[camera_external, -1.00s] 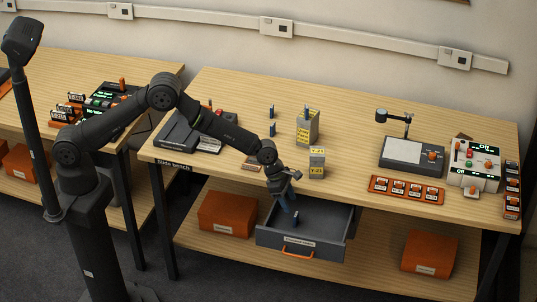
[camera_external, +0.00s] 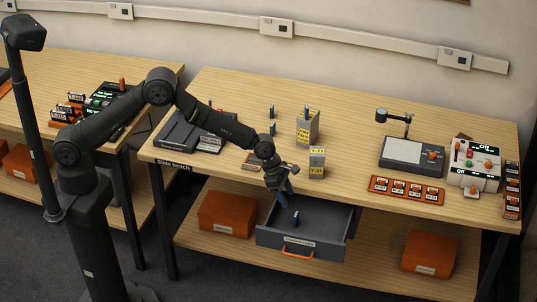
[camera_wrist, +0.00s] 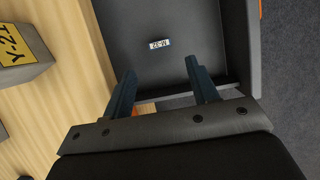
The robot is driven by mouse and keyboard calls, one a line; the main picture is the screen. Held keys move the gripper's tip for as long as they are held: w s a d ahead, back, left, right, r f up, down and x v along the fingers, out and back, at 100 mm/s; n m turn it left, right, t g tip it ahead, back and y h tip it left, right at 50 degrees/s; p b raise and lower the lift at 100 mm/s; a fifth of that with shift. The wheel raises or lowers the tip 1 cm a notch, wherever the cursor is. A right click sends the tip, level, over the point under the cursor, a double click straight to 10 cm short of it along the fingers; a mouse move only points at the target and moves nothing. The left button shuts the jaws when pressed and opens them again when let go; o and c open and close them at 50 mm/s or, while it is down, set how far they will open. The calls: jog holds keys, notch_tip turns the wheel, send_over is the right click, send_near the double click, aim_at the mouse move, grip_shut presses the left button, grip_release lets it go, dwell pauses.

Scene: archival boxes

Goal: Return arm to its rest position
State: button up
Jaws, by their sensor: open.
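My gripper (camera_external: 284,198) is above the open drawer at the front of the slide bench (camera_external: 350,110). In the wrist view my gripper (camera_wrist: 165,90) shows two blue-grey fingers spread apart with nothing between them. The grey drawer (camera_external: 330,222) is pulled out, with an orange handle on its front; it also shows in the wrist view (camera_wrist: 200,50). In the wrist view a small white-labelled piece (camera_wrist: 159,44) sits on the drawer floor, beyond the fingertips.
A grey block with a yellow label (camera_external: 317,163) stands on the bench just right of my wrist; a taller one (camera_external: 307,128) is behind it. A dark device (camera_external: 185,130) is under my forearm. Orange boxes (camera_external: 227,213) (camera_external: 429,253) flank the drawer on the shelf below.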

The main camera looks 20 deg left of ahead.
aim_at(297, 214)
jog(key=x, duration=1)
jog(key=shift+f, duration=0.15)
jog(key=shift+r, duration=0.85)
